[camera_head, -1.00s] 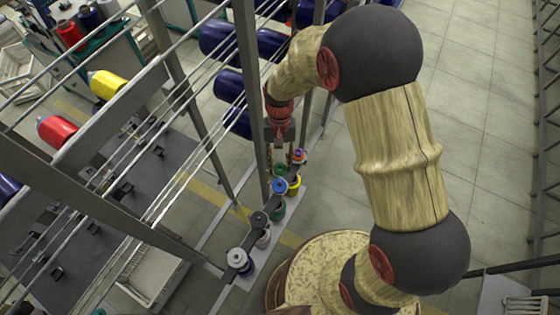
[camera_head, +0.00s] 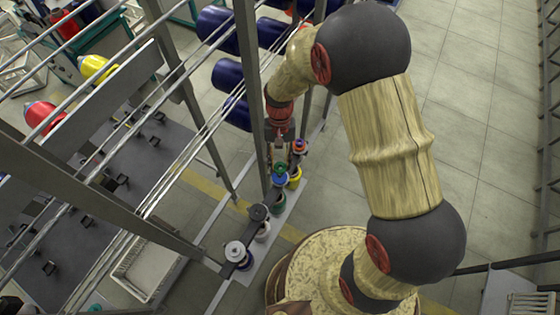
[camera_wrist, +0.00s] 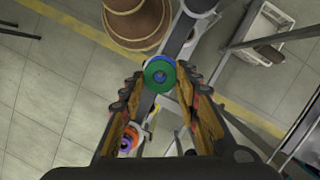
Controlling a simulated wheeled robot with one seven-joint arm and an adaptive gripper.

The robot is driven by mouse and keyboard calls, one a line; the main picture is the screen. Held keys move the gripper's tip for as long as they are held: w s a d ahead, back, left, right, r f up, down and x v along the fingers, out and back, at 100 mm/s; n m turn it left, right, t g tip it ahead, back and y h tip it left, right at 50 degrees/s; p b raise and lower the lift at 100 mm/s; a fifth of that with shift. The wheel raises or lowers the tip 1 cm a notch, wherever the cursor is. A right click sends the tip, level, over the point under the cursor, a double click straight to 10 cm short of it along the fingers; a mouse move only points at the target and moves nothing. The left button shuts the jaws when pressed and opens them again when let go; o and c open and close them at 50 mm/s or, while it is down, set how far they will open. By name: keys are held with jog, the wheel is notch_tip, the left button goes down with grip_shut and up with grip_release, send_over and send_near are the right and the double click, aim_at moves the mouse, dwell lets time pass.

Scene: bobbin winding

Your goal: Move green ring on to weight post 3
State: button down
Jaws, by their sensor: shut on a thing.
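My gripper (camera_head: 280,160) is shut on the green ring (camera_wrist: 158,75), which sits between the fingertips in the wrist view. The green ring also shows in the head view (camera_head: 280,168), just above a post with a blue top (camera_head: 280,180). In the wrist view a blue edge (camera_wrist: 156,61) shows right behind the ring. I cannot tell whether the ring touches the post. Other posts stand in the row: one with a dark top (camera_head: 258,213), one with a pale grey top (camera_head: 236,251) and one with red and blue rings (camera_head: 299,147). No post numbers are readable.
A metal frame upright (camera_head: 248,85) stands close to the left of my gripper, with long rods beside it. Large blue rolls (camera_head: 231,76) lie behind. A white crate (camera_head: 148,272) is on the floor at lower left. Open floor (camera_head: 480,110) lies to the right.

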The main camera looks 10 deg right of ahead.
jog(key=shift+f+b, duration=1.35)
jog(key=shift+f, duration=1.1)
jog(key=c, duration=1.2)
grip_release()
jog(key=shift+c, duration=0.2)
jog(key=v, duration=1.2)
